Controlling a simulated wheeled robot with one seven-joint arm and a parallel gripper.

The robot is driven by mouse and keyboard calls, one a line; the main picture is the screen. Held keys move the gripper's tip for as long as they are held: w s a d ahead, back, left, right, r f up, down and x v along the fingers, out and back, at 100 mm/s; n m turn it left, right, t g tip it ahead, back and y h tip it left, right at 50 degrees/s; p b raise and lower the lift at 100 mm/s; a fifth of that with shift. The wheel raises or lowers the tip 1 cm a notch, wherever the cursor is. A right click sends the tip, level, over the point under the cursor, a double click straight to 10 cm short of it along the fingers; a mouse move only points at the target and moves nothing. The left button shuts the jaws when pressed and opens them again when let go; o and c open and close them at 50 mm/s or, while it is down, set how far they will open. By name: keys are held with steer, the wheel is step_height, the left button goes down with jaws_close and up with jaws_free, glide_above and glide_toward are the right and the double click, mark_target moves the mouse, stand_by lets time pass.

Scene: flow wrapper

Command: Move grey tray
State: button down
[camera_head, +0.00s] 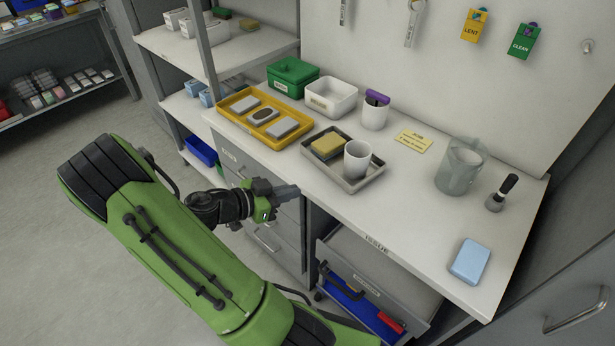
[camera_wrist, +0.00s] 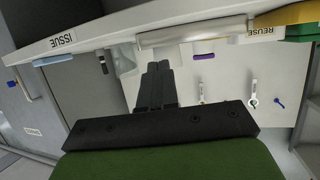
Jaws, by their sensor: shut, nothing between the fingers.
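The grey tray (camera_head: 345,184) lies flat on the white worktop in the head view, near its front edge. A yellow block (camera_head: 327,145) and a white cup (camera_head: 357,158) stand in it. My gripper (camera_head: 294,191) is shut and empty, in front of the counter's front edge, left of and apart from the tray. In the wrist view my gripper (camera_wrist: 157,75) shows shut fingers pointing at the counter edge. A pale grey edge above the fingers there may be the tray, but I cannot tell for sure.
A yellow tray (camera_head: 247,133) with several grey blocks sits left of the grey tray. Behind are a green box (camera_head: 293,76), a white bin (camera_head: 331,96) and a cup (camera_head: 375,112). A clear jug (camera_head: 459,166) and blue block (camera_head: 469,261) stand right. An open drawer (camera_head: 376,284) juts out below.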

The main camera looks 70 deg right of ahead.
steer(key=s+d, duration=0.2)
steer(key=d, duration=0.1)
steer(key=s+d, duration=0.5)
steer(key=d, duration=0.1)
steer(key=shift+s+d, duration=0.2)
steer(key=shift+d+f+b, duration=0.1)
steer(key=shift+f+b, duration=0.35)
steer(key=shift+f, duration=0.3)
steer(key=shift+w+f+b, duration=0.1)
steer(key=shift+f+b, duration=0.05)
steer(key=shift+b, duration=0.45)
